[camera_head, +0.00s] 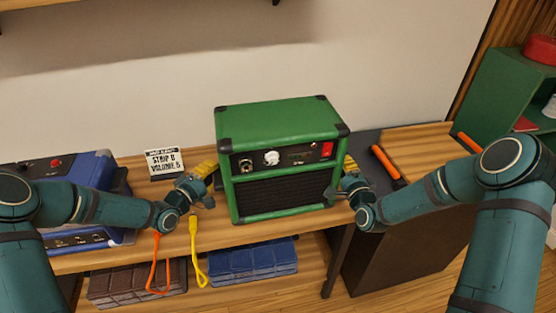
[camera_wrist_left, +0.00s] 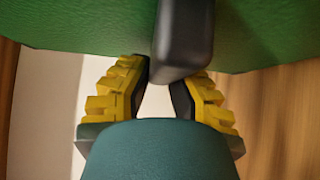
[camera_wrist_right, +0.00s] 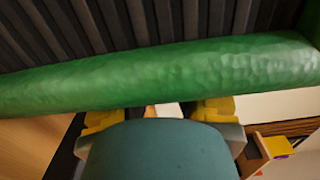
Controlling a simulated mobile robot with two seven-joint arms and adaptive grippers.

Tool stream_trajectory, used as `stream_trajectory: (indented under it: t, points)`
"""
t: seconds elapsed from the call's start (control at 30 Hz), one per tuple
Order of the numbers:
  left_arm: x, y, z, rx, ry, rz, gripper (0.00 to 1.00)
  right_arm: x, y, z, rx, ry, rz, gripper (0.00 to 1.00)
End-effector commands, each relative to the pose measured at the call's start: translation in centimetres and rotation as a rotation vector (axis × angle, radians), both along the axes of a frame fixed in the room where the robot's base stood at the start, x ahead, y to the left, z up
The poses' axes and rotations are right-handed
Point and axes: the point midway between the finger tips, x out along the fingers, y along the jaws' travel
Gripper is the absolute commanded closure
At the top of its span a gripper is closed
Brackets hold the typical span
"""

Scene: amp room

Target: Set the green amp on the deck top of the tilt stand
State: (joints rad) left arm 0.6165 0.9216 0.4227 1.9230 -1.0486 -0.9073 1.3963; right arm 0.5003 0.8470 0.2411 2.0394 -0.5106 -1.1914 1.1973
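The green amp (camera_head: 280,125) stands upright in the middle of the head view, with black corners, a knob, a red switch and a dark grille. My left gripper (camera_head: 207,170) is at its left side; in the left wrist view its yellow fingers lie on either side of a black part of the amp (camera_wrist_left: 182,40). My right gripper (camera_head: 349,164) is at its right side; in the right wrist view a green edge of the amp (camera_wrist_right: 160,72) hides its fingertips. I cannot tell whether either grips. The wooden deck with orange bars at right looks like the tilt stand (camera_head: 425,145).
A blue amp (camera_head: 85,175) and a sign card (camera_head: 164,163) stand left on the wooden table (camera_head: 140,245). Orange (camera_head: 160,262) and yellow (camera_head: 196,250) cables hang off its front. A green shelf (camera_head: 495,95) is at far right. The wall closes off the back.

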Motion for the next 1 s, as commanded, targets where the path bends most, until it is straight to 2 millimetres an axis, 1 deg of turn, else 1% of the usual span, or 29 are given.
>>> stream_trajectory:
  t: [0.2, 0.23, 0.57, 0.77, 1.0]
  points:
    - [0.0, -0.1, 0.2, -0.002, -0.004, -0.002, 1.0, 0.1, 0.1, 0.1, 0.0, -0.003, 0.001, 1.0]
    - [0.2, -0.2, 0.6, -0.005, -0.014, -0.003, 1.0, 0.2, 0.1, 0.5, 0.0, -0.014, 0.002, 1.0]
    - [0.1, -0.3, 1.1, -0.004, -0.012, -0.004, 1.0, 0.2, 0.2, 1.0, 0.001, -0.012, 0.003, 1.0]
    - [0.1, -0.3, 2.2, -0.004, -0.013, -0.005, 1.0, 0.2, 0.2, 2.1, 0.001, -0.012, 0.004, 1.0]
    - [0.1, -0.3, 3.9, -0.004, -0.013, -0.005, 1.0, 0.2, 0.3, 3.8, 0.001, -0.013, 0.005, 1.0]
